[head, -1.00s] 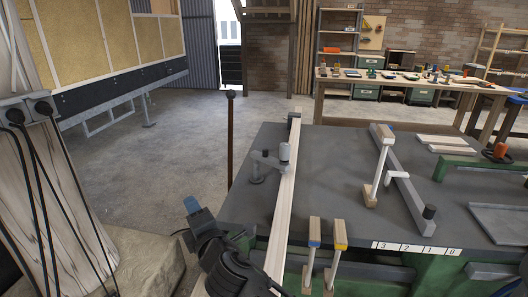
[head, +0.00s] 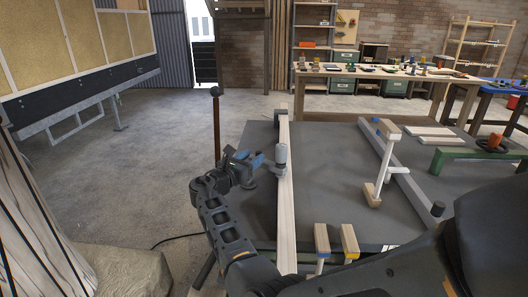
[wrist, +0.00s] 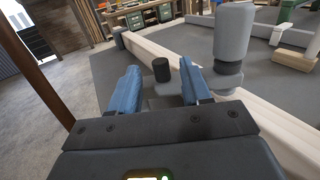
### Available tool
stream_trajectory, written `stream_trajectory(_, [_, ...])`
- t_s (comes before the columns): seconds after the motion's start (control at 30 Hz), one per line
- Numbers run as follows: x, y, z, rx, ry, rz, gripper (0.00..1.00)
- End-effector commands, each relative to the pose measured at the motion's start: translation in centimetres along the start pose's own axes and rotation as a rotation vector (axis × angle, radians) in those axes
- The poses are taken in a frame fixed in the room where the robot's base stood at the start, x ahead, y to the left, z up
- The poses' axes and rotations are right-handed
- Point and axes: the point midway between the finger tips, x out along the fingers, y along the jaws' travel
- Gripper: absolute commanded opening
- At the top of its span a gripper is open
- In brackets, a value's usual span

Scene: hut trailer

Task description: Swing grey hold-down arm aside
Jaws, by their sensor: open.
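The grey hold-down arm is at the left edge of the dark table, its upright grey cylinder (head: 281,155) over a long pale board (head: 286,215). In the wrist view the cylinder (wrist: 229,45) stands right of my fingers, and a short dark knob (wrist: 161,70) shows between and beyond the fingertips. My gripper (head: 248,160) has blue fingers and is open, just left of the cylinder. In the wrist view my gripper (wrist: 160,66) appears empty. Its fingers partly hide the arm's grey lower part, and I cannot tell whether they touch it.
A brown post (head: 216,130) stands left of my gripper. A grey rail (head: 405,180) with a white-handled clamp lies to the right.

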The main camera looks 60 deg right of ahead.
Motion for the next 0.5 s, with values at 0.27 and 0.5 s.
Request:
stream_trajectory(0.27, [4.3, -0.1, -0.4, 0.004, 0.001, -0.001, 0.48])
stream_trajectory(0.5, [6.1, 0.0, -0.2, 0.003, 0.001, 0.002, 0.48])
